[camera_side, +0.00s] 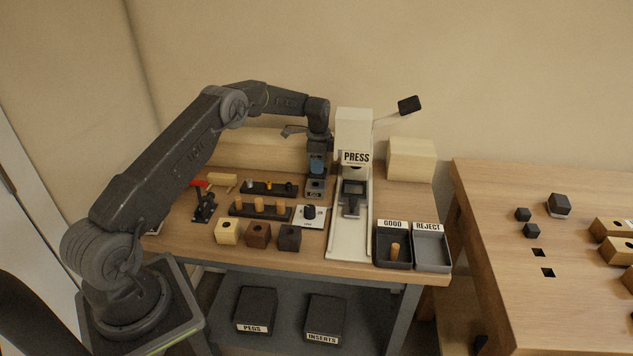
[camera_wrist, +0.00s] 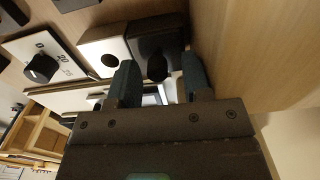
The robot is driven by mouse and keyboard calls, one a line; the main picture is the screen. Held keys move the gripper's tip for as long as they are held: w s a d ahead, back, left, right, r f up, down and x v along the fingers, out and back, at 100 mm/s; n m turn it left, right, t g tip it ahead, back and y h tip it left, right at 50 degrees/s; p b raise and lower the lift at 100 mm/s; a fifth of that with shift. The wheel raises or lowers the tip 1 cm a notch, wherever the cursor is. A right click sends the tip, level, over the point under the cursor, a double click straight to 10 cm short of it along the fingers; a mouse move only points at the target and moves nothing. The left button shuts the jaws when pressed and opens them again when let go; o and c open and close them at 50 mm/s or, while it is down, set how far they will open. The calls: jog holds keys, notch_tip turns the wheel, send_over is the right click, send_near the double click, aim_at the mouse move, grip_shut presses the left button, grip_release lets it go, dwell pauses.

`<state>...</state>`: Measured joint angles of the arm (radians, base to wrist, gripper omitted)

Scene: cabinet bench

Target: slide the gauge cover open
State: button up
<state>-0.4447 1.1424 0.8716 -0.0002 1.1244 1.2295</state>
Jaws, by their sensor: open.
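My gripper (camera_side: 317,173) points down over the small gauge left of the press in the side view. In the wrist view my gripper (camera_wrist: 162,82) is open, with two teal fingers spread apart. A dark block with a round black spot (camera_wrist: 146,42) lies ahead of and partly between the fingertips; it looks like the gauge cover, but I cannot be sure. A pale plate with a dark round hole (camera_wrist: 103,50) adjoins it on the left. In the side view the gauge (camera_side: 315,190) shows just below my fingers. Contact between the fingers and the cover cannot be told.
The white press (camera_side: 353,130) stands close on the right of my gripper. A dial plate (camera_side: 312,214) lies in front of the gauge. Black racks with pegs (camera_side: 262,211) stand left. GOOD (camera_side: 391,262) and REJECT (camera_side: 432,262) trays sit front right. A wooden block (camera_side: 411,160) is behind.

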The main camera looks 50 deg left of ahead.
jog(key=shift+r, duration=3.45)
